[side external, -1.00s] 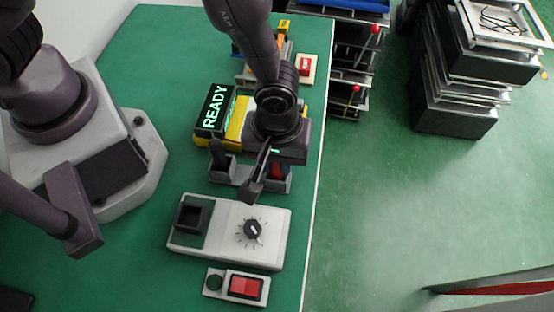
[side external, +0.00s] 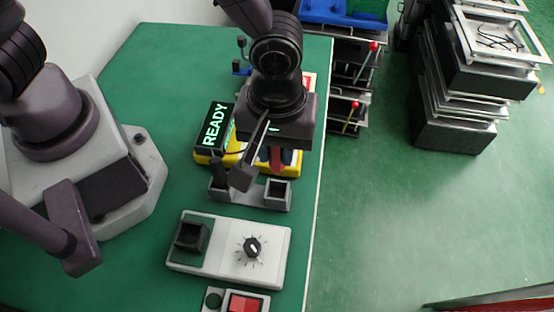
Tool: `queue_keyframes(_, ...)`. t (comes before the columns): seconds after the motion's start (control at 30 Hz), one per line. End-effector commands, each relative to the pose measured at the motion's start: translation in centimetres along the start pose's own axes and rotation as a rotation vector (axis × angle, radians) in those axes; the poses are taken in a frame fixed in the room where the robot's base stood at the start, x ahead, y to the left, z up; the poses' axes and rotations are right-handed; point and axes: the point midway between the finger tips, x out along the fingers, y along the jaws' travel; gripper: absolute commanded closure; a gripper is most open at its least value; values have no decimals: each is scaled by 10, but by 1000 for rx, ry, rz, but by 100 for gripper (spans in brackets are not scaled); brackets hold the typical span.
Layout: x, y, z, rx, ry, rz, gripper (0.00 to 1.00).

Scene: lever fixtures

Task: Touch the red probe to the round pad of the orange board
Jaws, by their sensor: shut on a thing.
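My gripper (side external: 277,150) is above the right socket of the grey probe stand (side external: 253,197). It is shut on the red probe (side external: 277,159), whose red body shows below the gripper. The right socket beneath it looks empty. A black probe (side external: 217,168) appears to stand in the left socket. The yellow meter (side external: 201,157), with a lit screen (side external: 215,125) reading READY, is behind the stand. The orange board and its round pad are hidden behind my arm.
In front are a light grey dial box (side external: 218,258) with a black knob (side external: 252,247) and a red switch (side external: 243,303). Behind my arm, dark posts and a blue piece (side external: 241,68) show. The table's right edge is close to the stand.

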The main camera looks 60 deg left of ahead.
Motion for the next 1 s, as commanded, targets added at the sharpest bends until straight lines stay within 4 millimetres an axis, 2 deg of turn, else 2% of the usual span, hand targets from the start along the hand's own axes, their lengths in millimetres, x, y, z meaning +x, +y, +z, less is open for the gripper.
queue_keyframes(0.13,-11,-2,-14,-42,1,-3,100)
queue_keyframes(0.27,-8,-6,-54,-160,1,-13,100)
queue_keyframes(0.47,-5,-17,-151,-425,3,-7,100)
queue_keyframes(0.6,-5,-36,-217,-589,5,-4,100)
queue_keyframes(0.7,-6,-53,-257,-686,6,-1,100)
queue_keyframes(0.8,-9,-68,-287,-757,6,2,100)
queue_keyframes(0.9,-12,-78,-309,-799,7,5,100)
queue_keyframes(1.0,-17,-77,-319,-802,7,9,100)
